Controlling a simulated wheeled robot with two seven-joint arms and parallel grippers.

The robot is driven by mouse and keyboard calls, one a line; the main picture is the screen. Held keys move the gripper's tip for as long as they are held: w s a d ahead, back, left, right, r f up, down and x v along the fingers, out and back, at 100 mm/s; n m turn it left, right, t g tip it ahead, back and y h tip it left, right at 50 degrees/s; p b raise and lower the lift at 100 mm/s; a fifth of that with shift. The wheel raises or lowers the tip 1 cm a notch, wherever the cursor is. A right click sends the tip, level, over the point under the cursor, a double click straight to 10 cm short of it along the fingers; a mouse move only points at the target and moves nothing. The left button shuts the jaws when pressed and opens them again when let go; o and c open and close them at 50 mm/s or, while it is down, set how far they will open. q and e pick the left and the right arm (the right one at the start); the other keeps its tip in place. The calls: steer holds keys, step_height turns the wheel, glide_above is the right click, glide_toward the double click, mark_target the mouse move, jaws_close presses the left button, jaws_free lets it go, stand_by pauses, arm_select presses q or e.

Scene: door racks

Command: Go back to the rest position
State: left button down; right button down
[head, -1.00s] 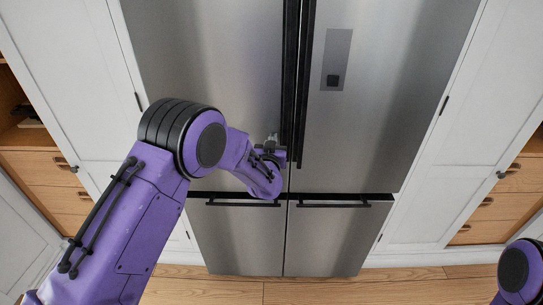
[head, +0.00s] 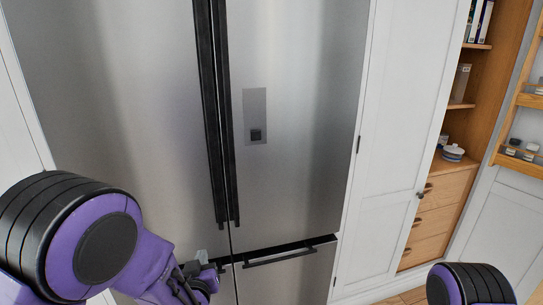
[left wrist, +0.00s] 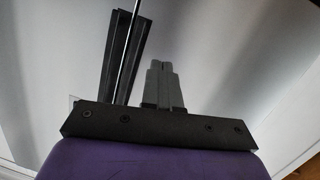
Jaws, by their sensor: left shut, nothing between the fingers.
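My left gripper (head: 205,268) is low in the head view, in front of the fridge near the lower end of its door handles. In the left wrist view its two grey fingers (left wrist: 161,84) are together with nothing between them. The steel fridge (head: 300,120) has both upper doors shut. Its two long black upright handles (head: 217,110) run side by side; they also show in the left wrist view (left wrist: 121,62), left of the fingers. I cannot tell whether the gripper touches the fridge. My right gripper is out of view; only part of my right arm shows at the bottom right.
A black drawer handle (head: 280,257) crosses the fridge's lower right front. A white cabinet door (head: 385,150) stands to the right, beside open wooden shelves with drawers (head: 437,215). A rack with jars (head: 520,150) is at the far right.

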arm_select(q)
steer(key=s+a+f+n+g+b, duration=0.1)
steer(key=s+a+f+g, duration=0.2)
steer(key=s+f, duration=0.55)
steer(key=s+a+f+n+g+b, duration=0.1)
steer(key=s+a+f+g, duration=0.35)
steer(key=f, duration=0.75)
steer(key=s+f+g+b, duration=0.1)
steer(key=s+f, duration=0.3)
steer(key=s, duration=0.3)
steer(key=s+f+g+b, duration=0.1)
steer(key=s+f+g, duration=0.1)
steer(key=s+f, duration=0.2)
steer(key=s+a+f+g, duration=0.1)
steer(key=s+f, duration=0.3)
steer(key=s, duration=0.6)
steer(key=shift+s+g+b, duration=0.15)
steer(key=shift+g+b, duration=0.2)
steer(key=shift+b, duration=0.05)
steer(key=shift+a+f, duration=0.1)
steer(key=shift+a, duration=0.05)
stand_by(2.9)
